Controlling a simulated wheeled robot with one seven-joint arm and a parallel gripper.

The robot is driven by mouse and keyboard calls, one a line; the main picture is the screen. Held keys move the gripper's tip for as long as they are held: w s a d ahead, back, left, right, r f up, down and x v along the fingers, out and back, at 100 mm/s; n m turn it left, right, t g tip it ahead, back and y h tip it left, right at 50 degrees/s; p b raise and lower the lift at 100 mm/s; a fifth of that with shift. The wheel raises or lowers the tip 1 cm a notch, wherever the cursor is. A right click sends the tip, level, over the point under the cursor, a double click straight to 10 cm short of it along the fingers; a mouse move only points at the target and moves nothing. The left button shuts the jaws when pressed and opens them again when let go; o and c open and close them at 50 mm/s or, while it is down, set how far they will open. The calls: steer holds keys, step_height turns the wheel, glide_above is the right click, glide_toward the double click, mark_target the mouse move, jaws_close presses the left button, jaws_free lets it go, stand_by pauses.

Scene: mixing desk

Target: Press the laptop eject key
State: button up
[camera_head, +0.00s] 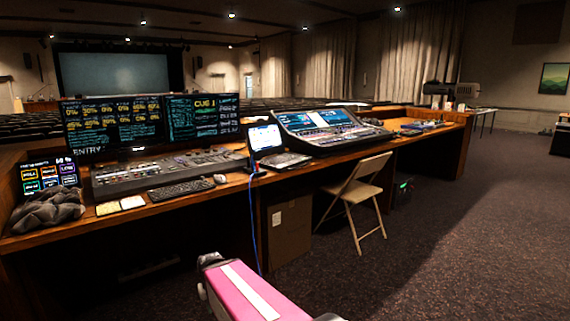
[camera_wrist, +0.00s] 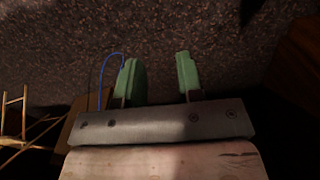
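The laptop (camera_head: 265,138) stands open on the long wooden desk in the head view, between the left console and the larger mixing console. Its screen is lit and its dark keyboard half (camera_head: 286,160) lies to the right of the screen's foot. The eject key is too small to make out. My gripper (camera_wrist: 158,78) shows in the wrist view with its two green fingers apart and nothing between them. It is over the dark carpet, away from the laptop, which is not in the wrist view. My pink arm link shows at the bottom of the head view.
The desk (camera_head: 230,186) carries a mixing console (camera_head: 330,128), a keyboard (camera_head: 181,189), a mouse (camera_head: 220,178) and monitors (camera_head: 150,122). A folding chair (camera_head: 357,190) and a brown box (camera_head: 289,228) stand at its front. A blue cable (camera_head: 252,225) hangs down.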

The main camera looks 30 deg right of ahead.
jaws_close()
stand_by(1.5)
